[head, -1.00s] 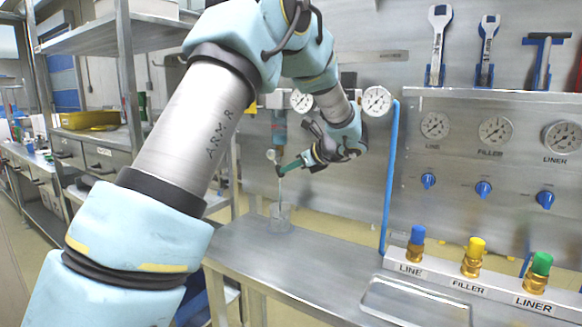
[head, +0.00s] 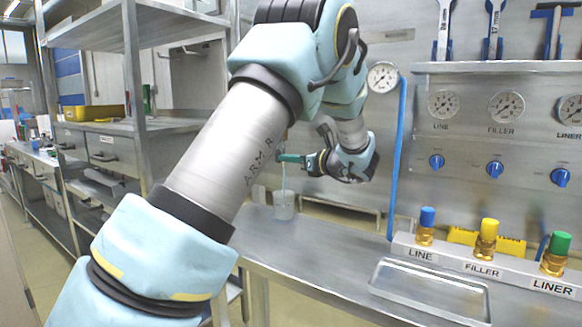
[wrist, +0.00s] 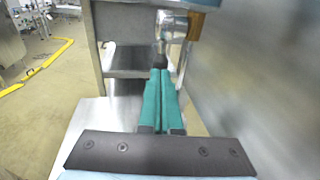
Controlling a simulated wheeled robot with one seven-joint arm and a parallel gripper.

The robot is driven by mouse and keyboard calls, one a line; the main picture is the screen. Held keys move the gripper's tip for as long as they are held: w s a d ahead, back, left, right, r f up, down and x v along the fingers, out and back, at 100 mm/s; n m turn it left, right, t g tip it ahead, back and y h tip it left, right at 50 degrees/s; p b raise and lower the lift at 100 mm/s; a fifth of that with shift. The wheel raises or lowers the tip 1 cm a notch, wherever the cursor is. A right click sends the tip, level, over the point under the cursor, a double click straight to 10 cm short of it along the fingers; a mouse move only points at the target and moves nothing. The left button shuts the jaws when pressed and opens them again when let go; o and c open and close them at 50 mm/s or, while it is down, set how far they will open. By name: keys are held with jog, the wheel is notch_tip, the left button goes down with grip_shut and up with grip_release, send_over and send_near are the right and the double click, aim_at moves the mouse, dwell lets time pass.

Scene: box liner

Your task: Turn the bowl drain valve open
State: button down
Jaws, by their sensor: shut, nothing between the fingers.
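The valve shows in the wrist view as a round metal fitting (wrist: 173,25) with a short dark stem below it. My gripper's green fingers (wrist: 160,72) are together and empty, their tips at or just under the dark stem; I cannot tell if they touch it. In the head view my gripper (head: 281,157) points left, and my own arm hides the valve and the bowl. A thin pale vertical line, tube or stream, runs from near the fingertips down to a clear beaker (head: 284,205) on the bench.
The steel bench (head: 310,245) is mostly clear in front of the beaker. A blue pipe (head: 397,160) rises right of my gripper. A shallow tray (head: 430,290) and capped LINE, FILLER and LINER fittings stand further right. Shelving (head: 135,90) is at left.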

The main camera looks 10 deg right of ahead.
jog(key=shift+w+a+f+t+y+b, duration=0.2)
jog(key=shift+f+t+y+b, duration=0.1)
jog(key=shift+t+b, duration=0.25)
jog(key=shift+r, duration=0.1)
